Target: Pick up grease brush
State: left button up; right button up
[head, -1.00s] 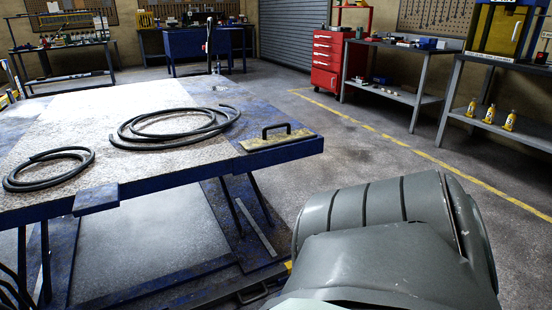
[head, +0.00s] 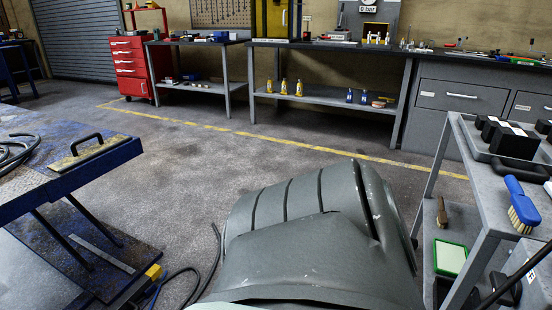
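A brush with a blue handle (head: 514,187) and pale bristles lies at the right edge of the view, on the top of a grey trolley (head: 456,122). A smaller brown brush-like object (head: 441,212) is lower down on the same trolley, seen between its posts. I cannot tell from the look alone which of the two is the grease brush. Neither of my grippers is in view.
A blue lift table (head: 110,155) with a handled plate stands at left. Black blocks (head: 515,143) sit on the trolley, and a green-and-white box (head: 450,258) is lower in it. Grey benches (head: 330,97) line the back wall. Open floor lies between.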

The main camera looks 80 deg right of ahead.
aim_at(524, 216)
jog(key=k+j+z, duration=0.1)
jog(key=z, duration=0.4)
jog(key=k+j+z, duration=0.1)
jog(key=j+z, duration=0.15)
jog(key=z, duration=0.25)
jog(key=k+j+z, duration=0.1)
jog(key=z, duration=0.35)
jog(key=i+z, duration=0.15)
jog(key=z, duration=0.35)
jog(key=i+z, duration=0.15)
jog(key=z, duration=0.35)
jog(key=i+z, duration=0.15)
jog(key=z, duration=0.3)
jog(key=i+j+z, duration=0.1)
jog(key=z, duration=0.4)
jog(key=i+j+z, duration=0.15)
jog(key=z, duration=0.35)
jog(key=j+z, duration=0.15)
jog(key=z, duration=0.35)
jog(key=i+j, duration=0.05)
